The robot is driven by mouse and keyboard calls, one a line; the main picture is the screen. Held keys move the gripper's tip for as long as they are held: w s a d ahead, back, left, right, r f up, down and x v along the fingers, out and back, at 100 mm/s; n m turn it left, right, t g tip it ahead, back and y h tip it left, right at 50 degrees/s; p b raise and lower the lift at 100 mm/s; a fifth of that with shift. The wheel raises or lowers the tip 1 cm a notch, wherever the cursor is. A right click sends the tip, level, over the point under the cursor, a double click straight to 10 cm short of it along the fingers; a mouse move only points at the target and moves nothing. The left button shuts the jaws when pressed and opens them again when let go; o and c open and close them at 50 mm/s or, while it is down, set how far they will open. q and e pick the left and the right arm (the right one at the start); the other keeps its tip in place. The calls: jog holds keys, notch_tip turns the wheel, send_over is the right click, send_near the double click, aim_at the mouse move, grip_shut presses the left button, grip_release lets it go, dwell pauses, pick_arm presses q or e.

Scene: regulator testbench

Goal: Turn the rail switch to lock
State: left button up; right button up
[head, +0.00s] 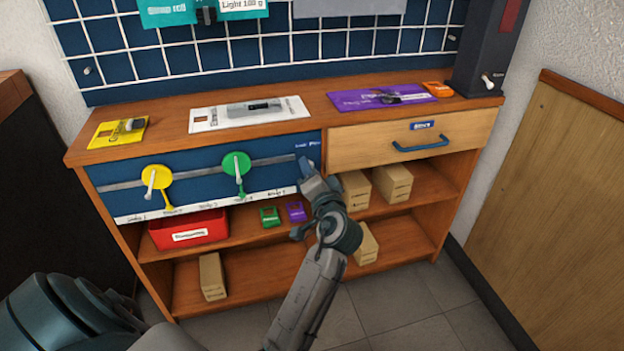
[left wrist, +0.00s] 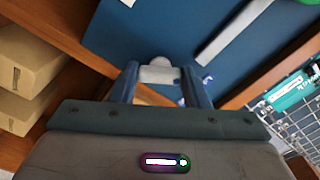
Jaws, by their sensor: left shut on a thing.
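A blue panel (head: 200,192) on the front of the wooden bench carries a grey horizontal rail (head: 205,171). A yellow disc (head: 157,177) and a green disc (head: 236,163), each with a pale lever, sit along this rail. My left gripper (head: 306,166) is at the panel's right end, by a small white-lettered label. In the left wrist view my left gripper (left wrist: 160,82) is shut on a short pale grey piece (left wrist: 159,73) with a rounded end, against the blue panel. The gripper hides this piece in the head view. My right gripper is not in view.
A drawer with a blue handle (head: 420,143) is right of the panel. The shelf below holds a red bin (head: 188,229), small green and purple items and several cardboard boxes. Yellow, white and purple mats lie on the bench top. Floor in front is clear.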

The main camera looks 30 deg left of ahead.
pick_arm(q)
jog(key=shift+n+b, duration=0.65)
jog(key=shift+n, duration=0.45)
jog(key=o, duration=1)
